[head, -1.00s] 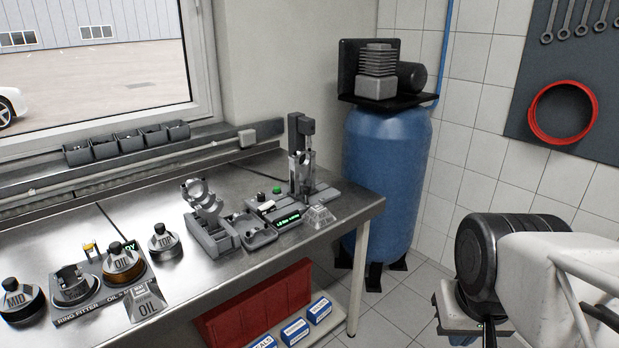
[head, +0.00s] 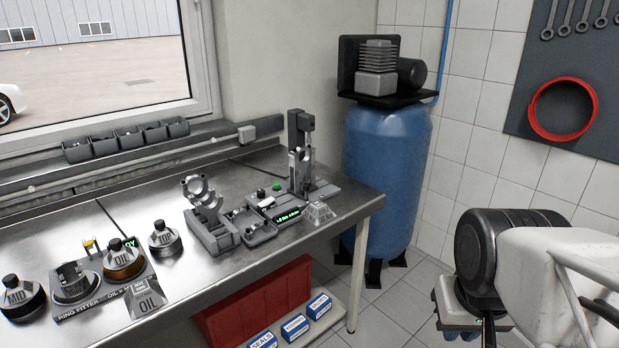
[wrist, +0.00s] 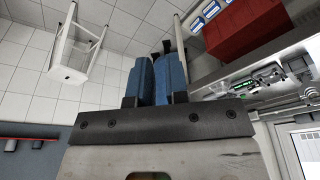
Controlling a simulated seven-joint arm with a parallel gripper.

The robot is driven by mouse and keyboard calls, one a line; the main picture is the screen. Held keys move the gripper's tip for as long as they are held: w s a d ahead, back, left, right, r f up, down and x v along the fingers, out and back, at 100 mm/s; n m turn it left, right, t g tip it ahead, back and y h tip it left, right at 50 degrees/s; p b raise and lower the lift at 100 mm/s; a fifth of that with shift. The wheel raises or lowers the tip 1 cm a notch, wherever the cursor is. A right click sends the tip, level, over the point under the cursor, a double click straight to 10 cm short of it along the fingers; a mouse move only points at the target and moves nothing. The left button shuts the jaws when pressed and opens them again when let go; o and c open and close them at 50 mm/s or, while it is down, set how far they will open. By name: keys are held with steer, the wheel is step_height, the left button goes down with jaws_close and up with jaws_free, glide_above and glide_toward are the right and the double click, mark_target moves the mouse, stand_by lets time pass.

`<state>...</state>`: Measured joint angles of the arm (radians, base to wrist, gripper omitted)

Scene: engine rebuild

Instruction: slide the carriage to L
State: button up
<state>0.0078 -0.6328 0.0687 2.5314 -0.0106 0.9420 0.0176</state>
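A dark upright gauge stand (head: 301,150) stands near the right end of the steel bench. A pale metal part sits on its column, but I cannot tell if this is the carriage. No L mark is readable on it. A small unit with a green display (head: 287,214) lies at the stand's foot; its text is too small to read. My gripper (wrist: 154,62) has blue fingers side by side with almost no gap, and no held object is visible. It is over the floor right of the bench, well apart from the stand. In the head view my arm mostly hides it.
An angled clear block (head: 319,214) stands in front of the gauge stand. A grey bracket holder (head: 213,232) and a small tray (head: 251,229) are to its left. A blue compressor tank (head: 386,180) stands behind the bench's right end. Floor is free between bench and arm.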

steer(key=o, duration=0.5)
steer(key=shift+w+r, duration=0.2)
steer(key=shift+w, duration=0.3)
steer(key=shift+c, duration=0.2)
steer(key=shift+o, duration=0.9)
steer(key=w+a+r, duration=0.1)
steer(key=w+r, duration=0.1)
steer(key=w, duration=0.6)
steer(key=w+a+r, duration=0.2)
steer(key=w, duration=0.6)
steer(key=shift+w+a+r+t, duration=0.15)
steer(key=shift+w+r+t, duration=0.15)
steer(key=shift+w+r, duration=0.1)
steer(key=t, duration=0.1)
glide_above(306, 185)
steer(key=s, duration=0.3)
step_height(306, 185, down, 12)
steer(key=shift+w+f, duration=0.15)
steer(key=shift+f, duration=0.05)
steer(key=shift+f, duration=0.1)
steer(key=shift+x, duration=3.8)
steer(key=shift+w, duration=0.1)
steer(key=shift+c, duration=0.3)
